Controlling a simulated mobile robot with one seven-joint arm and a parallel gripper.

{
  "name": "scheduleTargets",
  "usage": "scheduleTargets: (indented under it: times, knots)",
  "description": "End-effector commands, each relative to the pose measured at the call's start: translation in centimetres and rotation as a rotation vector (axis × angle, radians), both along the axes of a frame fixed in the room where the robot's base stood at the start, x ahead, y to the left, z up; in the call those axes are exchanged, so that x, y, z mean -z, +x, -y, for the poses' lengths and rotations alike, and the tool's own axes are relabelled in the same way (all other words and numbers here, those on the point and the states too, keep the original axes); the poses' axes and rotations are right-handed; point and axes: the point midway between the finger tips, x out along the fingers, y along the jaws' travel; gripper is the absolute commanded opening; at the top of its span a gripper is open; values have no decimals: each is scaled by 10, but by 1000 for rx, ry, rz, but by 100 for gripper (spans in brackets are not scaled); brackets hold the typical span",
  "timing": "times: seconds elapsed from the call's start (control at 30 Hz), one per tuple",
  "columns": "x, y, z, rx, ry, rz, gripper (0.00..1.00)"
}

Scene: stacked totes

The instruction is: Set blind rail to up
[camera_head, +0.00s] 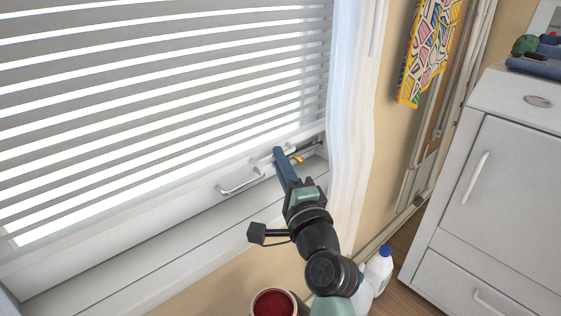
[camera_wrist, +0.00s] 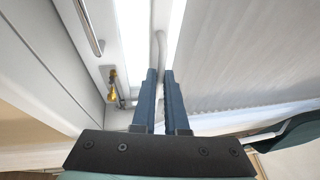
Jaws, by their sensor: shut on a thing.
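The window blind (camera_head: 150,110) has grey slats with bright gaps between them. Its white rail (camera_head: 308,134) runs low along the window, sloping up to the right in the head view. My gripper (camera_head: 279,153) is at the right part of this rail. In the wrist view my two blue fingers (camera_wrist: 160,74) are close together around a slim white bar (camera_wrist: 160,45), which looks like a grip on the rail. The fingers hide part of this bar.
A metal window handle (camera_head: 240,183) is left of my gripper, and a brass latch (camera_head: 297,160) is close on its right. A white curtain (camera_head: 352,100) hangs to the right. A red-topped can (camera_head: 273,303), bottles (camera_head: 379,266) and a white cabinet (camera_head: 500,180) stand below and right.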

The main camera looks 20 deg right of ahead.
Motion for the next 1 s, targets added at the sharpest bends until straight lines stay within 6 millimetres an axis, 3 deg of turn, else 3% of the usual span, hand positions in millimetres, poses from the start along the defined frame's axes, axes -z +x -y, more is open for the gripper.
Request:
scheduleTargets:
  times: [0.47,0.67,1.0]
  knots:
    - [-8,0,0,1,0,-1,0]
    - [-42,0,0,2,-1,5,0]
    - [-132,0,1,2,-1,9,0]
